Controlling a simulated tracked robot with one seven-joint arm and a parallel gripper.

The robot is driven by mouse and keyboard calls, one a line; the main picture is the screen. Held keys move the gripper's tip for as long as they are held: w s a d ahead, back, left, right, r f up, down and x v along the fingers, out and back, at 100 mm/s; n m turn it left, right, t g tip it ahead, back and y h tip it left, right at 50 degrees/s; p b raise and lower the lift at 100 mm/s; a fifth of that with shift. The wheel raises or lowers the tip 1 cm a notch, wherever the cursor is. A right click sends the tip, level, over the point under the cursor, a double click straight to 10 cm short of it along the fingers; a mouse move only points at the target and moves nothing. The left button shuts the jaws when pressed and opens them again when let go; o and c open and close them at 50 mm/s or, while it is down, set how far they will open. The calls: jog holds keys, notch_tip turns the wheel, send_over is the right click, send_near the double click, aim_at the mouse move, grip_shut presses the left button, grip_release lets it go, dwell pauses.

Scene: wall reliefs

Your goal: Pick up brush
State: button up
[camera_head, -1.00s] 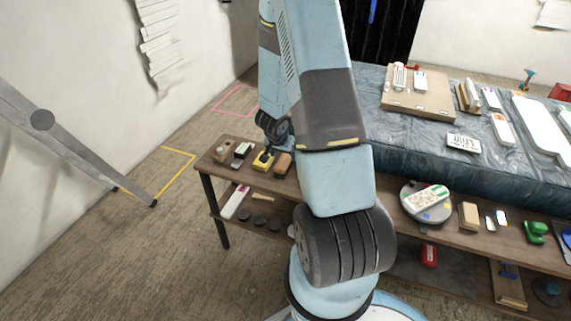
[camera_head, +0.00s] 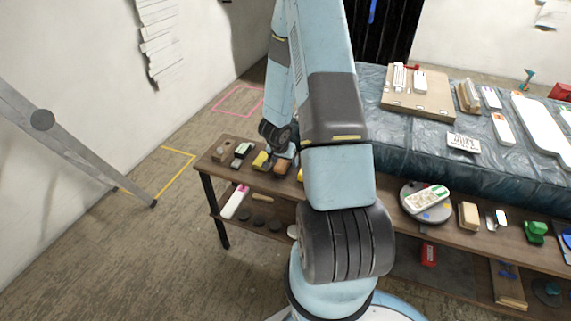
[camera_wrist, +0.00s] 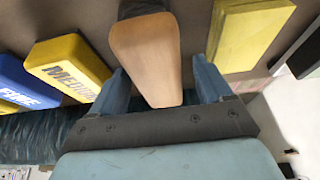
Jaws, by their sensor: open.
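The brush (camera_wrist: 147,52) has a tan wooden top and a dark part at its far end. In the wrist view it lies between the two blue fingers of my gripper (camera_wrist: 160,66). The fingers are open, one on each side, with a gap visible on both sides. In the head view the brush (camera_head: 281,168) is a small brown block on the left part of the wooden bench, and my gripper (camera_head: 287,155) is at it, partly hidden by my arm. How deep the fingers reach around the brush is unclear.
A yellow block marked MEDIUM (camera_wrist: 68,66) and a blue block marked FINE (camera_wrist: 25,85) lie left of the brush. Another yellow block (camera_wrist: 249,33) lies close on the right. The wooden bench (camera_head: 328,196) has a lower shelf with dark discs.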

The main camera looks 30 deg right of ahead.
jog(key=shift+f, duration=0.25)
jog(key=shift+c, duration=0.3)
jog(key=c, duration=1)
